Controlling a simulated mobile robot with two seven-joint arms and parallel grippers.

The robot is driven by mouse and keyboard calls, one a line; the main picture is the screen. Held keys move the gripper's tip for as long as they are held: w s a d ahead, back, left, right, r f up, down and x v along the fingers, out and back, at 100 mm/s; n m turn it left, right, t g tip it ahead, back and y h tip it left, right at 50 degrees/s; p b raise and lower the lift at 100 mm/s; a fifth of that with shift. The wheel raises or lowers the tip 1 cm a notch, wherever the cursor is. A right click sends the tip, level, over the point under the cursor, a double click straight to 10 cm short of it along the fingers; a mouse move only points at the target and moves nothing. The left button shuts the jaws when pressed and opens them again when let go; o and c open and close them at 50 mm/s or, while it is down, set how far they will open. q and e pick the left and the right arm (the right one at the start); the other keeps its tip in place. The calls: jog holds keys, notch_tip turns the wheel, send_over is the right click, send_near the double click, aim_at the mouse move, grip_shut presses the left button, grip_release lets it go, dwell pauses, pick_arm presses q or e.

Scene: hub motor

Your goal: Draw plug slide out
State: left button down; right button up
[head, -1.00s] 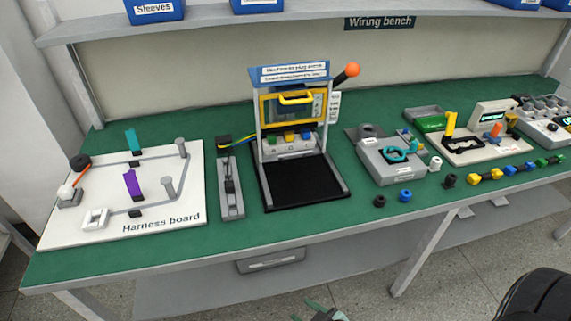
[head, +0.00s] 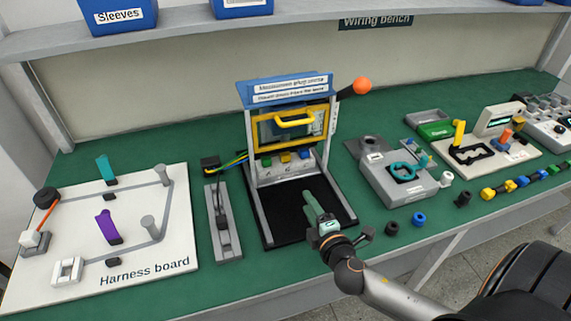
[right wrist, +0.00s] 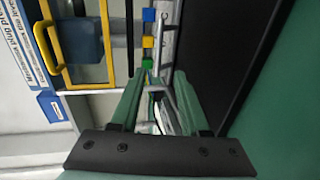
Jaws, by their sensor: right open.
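The plug press (head: 329,92) stands mid-bench with its yellow-framed guard and handle (head: 295,122). Below the guard is a light grey slide block (head: 284,172) carrying yellow, blue and green plugs; a black bed (head: 285,212) lies in front. The plugs (right wrist: 148,42) also show in the right wrist view beyond the fingers. My right gripper (head: 312,202) is above the front part of the bed, short of the slide, open. Its two green fingers (right wrist: 160,100) are apart, with grey bar-like parts visible between them. My left gripper is not in view.
A grey rail fixture (head: 222,220) with wires stands left of the press, and the harness board (head: 85,265) farther left. An orange-knobbed lever (head: 361,86) rises at the press's right. A grey fixture (head: 395,180) and loose connectors lie to the right.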

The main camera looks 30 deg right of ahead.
aim_at(293, 177)
jog(key=shift+w+d, duration=0.15)
jog(key=shift+w, duration=0.6)
jog(key=x, duration=1.1)
jog(key=shift+f, duration=0.1)
jog(key=shift+c, duration=0.3)
grip_shut()
dwell(0.4)
